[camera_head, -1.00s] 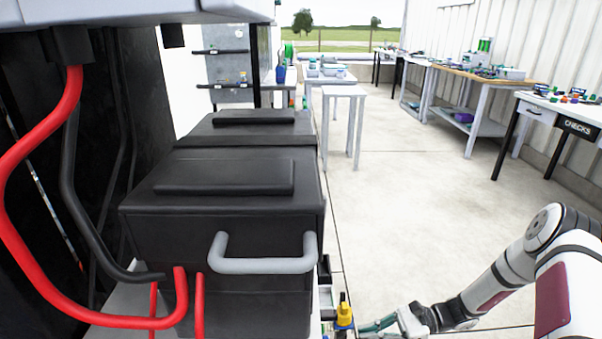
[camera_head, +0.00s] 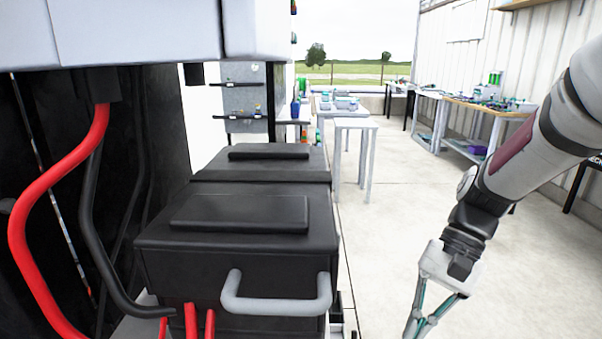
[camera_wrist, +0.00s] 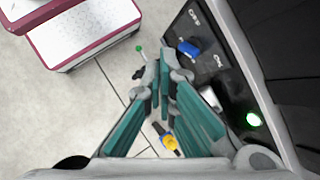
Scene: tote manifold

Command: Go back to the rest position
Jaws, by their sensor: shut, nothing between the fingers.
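My gripper (camera_head: 420,330) hangs at the bottom right of the head view, pointing down, to the right of the black box with the grey handle. Its fingertips are cut off by the lower edge there. In the wrist view the teal fingers of my gripper (camera_wrist: 160,95) are closed together with nothing held. My arm (camera_head: 530,160) reaches down from the right edge of the head view, bent at the wrist.
Black boxes (camera_head: 240,257) with a grey handle (camera_head: 277,308) stand left of my gripper. A dark panel with a blue knob (camera_wrist: 189,48) and a lit green button (camera_wrist: 253,119) lies beside the fingers. A yellow part (camera_wrist: 168,142) is below. Open floor (camera_head: 385,235) lies right.

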